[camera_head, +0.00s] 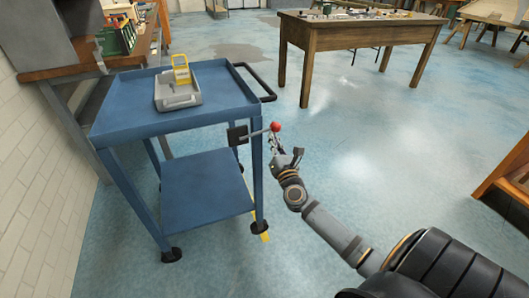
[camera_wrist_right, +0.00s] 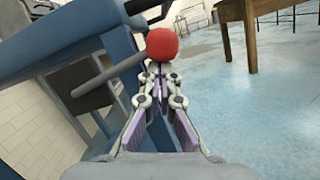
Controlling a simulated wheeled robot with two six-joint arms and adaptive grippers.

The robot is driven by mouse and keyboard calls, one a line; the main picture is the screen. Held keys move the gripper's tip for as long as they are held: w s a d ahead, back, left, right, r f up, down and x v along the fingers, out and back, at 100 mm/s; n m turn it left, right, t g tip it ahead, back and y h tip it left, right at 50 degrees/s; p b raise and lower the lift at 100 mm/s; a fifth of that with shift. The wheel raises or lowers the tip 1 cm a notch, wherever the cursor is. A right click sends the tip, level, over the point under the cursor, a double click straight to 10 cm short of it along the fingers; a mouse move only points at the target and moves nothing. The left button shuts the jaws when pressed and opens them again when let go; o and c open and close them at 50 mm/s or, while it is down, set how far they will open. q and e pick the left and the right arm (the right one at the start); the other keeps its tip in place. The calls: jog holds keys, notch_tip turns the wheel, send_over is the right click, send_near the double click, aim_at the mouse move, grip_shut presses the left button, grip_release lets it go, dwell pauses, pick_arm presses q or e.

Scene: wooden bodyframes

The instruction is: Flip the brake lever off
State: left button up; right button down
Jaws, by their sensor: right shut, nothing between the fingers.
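A blue two-shelf cart (camera_head: 200,191) stands at the left centre of the head view. The brake lever (camera_head: 258,133) is a grey rod with a red ball knob (camera_head: 276,127), sticking out from a dark mount (camera_head: 238,135) on the cart's right side. My right gripper (camera_head: 275,143) is shut and empty, just below the knob. In the right wrist view the red knob (camera_wrist_right: 162,44) lies just beyond the fingertips (camera_wrist_right: 157,68); whether they touch it I cannot tell. The rod (camera_wrist_right: 108,73) runs left to the dark mount (camera_wrist_right: 87,88). My left gripper is not in view.
A grey bin with a yellow-framed item (camera_head: 181,95) sits on the cart's top. A wooden table (camera_head: 360,32) stands behind to the right. A workbench (camera_head: 150,45) is at the left wall. The blue floor right of the cart is open.

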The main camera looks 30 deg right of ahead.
aim_at(273, 128)
notch_tip(273, 128, up, 4)
jog(key=n+y+p, duration=0.1)
jog(key=n, duration=0.1)
jog(key=n+p, duration=0.2)
jog(key=shift+f+t+y, duration=0.1)
jog(key=shift+t+y, duration=0.3)
jog(key=shift+a+r+n, duration=0.1)
jog(key=shift+r+n, duration=0.1)
jog(key=shift+n, duration=0.3)
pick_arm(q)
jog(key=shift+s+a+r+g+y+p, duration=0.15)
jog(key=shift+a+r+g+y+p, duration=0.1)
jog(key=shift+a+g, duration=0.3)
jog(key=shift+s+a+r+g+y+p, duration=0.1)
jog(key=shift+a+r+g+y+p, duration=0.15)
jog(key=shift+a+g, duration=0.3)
pick_arm(e)
jog(key=shift+a+r+n, duration=0.1)
jog(key=shift+r+n, duration=0.15)
jog(key=shift+n, duration=0.25)
jog(key=shift+w+f, duration=0.1)
